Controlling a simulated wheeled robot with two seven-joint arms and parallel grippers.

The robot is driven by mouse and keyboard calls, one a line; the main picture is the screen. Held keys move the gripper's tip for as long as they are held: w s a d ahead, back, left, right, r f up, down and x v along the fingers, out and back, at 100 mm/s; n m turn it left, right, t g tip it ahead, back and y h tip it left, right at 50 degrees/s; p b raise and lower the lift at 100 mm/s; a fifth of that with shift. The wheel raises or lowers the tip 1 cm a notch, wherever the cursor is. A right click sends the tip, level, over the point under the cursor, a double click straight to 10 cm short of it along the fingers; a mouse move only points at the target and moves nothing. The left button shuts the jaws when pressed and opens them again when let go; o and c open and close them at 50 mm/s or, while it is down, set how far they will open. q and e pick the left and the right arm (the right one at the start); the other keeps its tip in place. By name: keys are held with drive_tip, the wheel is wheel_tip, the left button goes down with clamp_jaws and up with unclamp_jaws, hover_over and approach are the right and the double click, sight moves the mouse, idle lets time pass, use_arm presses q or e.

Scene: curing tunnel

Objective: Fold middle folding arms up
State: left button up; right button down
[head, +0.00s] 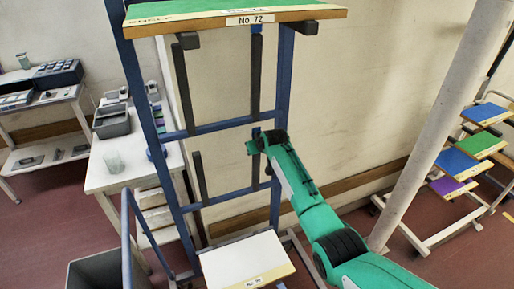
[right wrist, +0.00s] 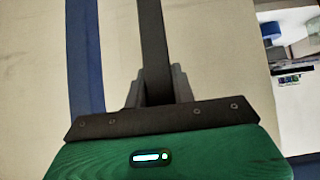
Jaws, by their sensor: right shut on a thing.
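A blue rack (head: 139,85) stands in the middle of the head view. Two long dark folding arms stand upright in its upper part, one at left (head: 182,88) and one at right (head: 256,76). Lower down, a shorter dark folding arm at left (head: 199,175) is upright, and another at right (head: 255,170) stands upright below my right gripper (head: 256,143). My right gripper is shut on a dark bar, the right folding arm (right wrist: 152,45), which runs between the fingers in the right wrist view. My left gripper is out of view.
A green-topped board labelled No. 72 (head: 230,12) lies across the rack's top. A pale board (head: 247,262) lies at the bottom. A white table with a grey bin (head: 112,121) stands at left. A pale slanted post (head: 432,125) and coloured boards (head: 458,160) are at right.

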drive_tip(key=shift+w+r, duration=0.15)
drive_tip(key=shift+r, duration=0.1)
drive_tip(key=c, duration=1.4)
unclamp_jaws()
drive_tip(key=shift+c, duration=0.2)
drive_tip(key=shift+o, duration=1.4)
drive_tip(key=shift+w+f, duration=0.1)
drive_tip(key=shift+v, duration=0.8)
drive_tip(key=b+v, duration=0.3)
drive_tip(key=v, duration=0.8)
drive_tip(key=shift+s+r, duration=0.25)
drive_tip(key=shift+s, duration=0.05)
